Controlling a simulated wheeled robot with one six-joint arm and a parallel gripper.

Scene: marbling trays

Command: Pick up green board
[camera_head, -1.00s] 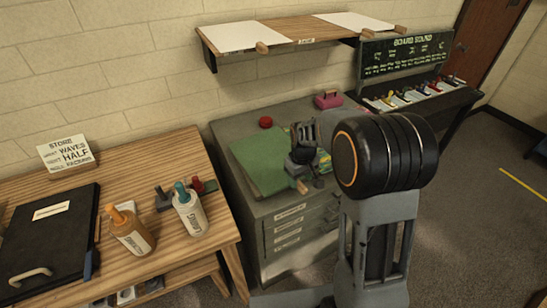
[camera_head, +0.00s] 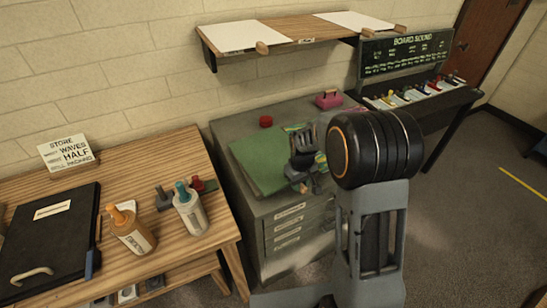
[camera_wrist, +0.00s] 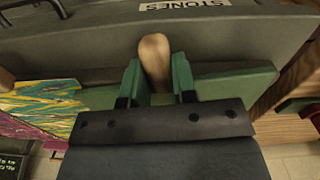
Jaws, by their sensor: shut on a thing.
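The green board (camera_head: 262,158) lies on top of the grey drawer cabinet (camera_head: 225,128). In the wrist view, parts of the green board (camera_wrist: 235,84) show to both sides of my fingers. Its rounded wooden handle (camera_wrist: 153,55) sits between the fingertips. My gripper (camera_wrist: 155,80) is shut on this handle. In the head view, my gripper (camera_head: 304,184) is at the board's front right corner, and it hides the handle there.
A marbled board (camera_wrist: 42,105) lies beside the green one. A red round object (camera_head: 266,121) and a pink box (camera_head: 328,99) stand behind on the cabinet. A wooden shelf (camera_head: 290,31) hangs above. Two bottles (camera_head: 132,230) (camera_head: 190,210) stand on the left table.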

